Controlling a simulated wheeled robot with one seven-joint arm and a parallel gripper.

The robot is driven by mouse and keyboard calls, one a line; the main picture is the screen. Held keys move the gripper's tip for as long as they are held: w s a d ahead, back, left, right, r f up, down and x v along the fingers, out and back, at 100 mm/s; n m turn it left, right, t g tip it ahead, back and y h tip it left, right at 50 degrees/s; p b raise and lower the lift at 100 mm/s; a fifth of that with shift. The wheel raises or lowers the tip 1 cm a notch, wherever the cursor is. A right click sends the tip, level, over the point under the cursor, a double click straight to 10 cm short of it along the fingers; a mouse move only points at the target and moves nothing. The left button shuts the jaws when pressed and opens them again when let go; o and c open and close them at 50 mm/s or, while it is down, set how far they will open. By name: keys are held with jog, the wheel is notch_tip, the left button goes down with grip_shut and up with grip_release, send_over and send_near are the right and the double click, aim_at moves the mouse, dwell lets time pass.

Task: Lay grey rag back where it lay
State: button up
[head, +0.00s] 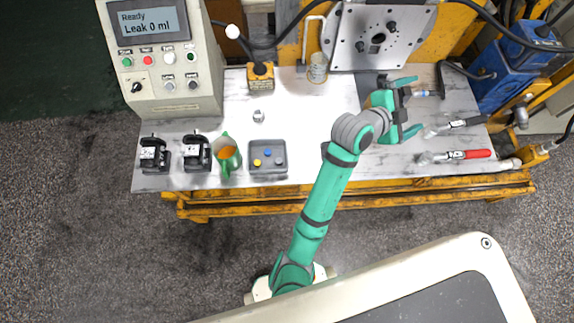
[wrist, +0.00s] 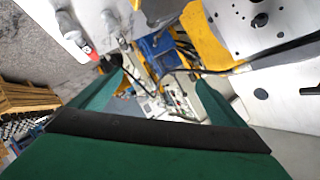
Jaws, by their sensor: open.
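My gripper (head: 417,104) is over the right part of the bench in the head view, with its two fingers spread wide and pointing right. The wrist view also shows my gripper (wrist: 158,80), with nothing held between the fingers. A flat dark grey patch (head: 367,84) lies on the bench just left of and behind my gripper; it may be the grey rag, but my arm partly covers it and I cannot tell. I make out no rag for certain in the wrist view.
Wrenches, one with a red handle (head: 470,154), lie at the bench's right. A blue pump unit (head: 499,80) stands beyond. A metal plate (head: 382,37) stands behind. The bench's middle is mostly clear.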

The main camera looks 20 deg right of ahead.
jog(key=s+a+f+n+t+y, duration=0.1)
jog(key=a+f+n+t+y, duration=0.3)
jog(key=a+n, duration=0.6)
jog(key=s+a+f+n+t+y, duration=0.1)
jog(key=a+f+n+t+y, duration=0.2)
jog(key=a+f+n+t, duration=0.7)
jog(key=s+a+r+n+g+y, duration=0.1)
jog(key=s+a+r+y, duration=0.2)
jog(key=s+a, duration=0.6)
jog(key=s+a+r+n+g+y, duration=0.1)
jog(key=s+a+r+y, duration=0.2)
jog(key=s+a, duration=0.6)
jog(key=shift+s+a+r+n+g, duration=0.2)
jog(key=shift+a+n+g, duration=0.15)
jog(key=shift+a, duration=3.2)
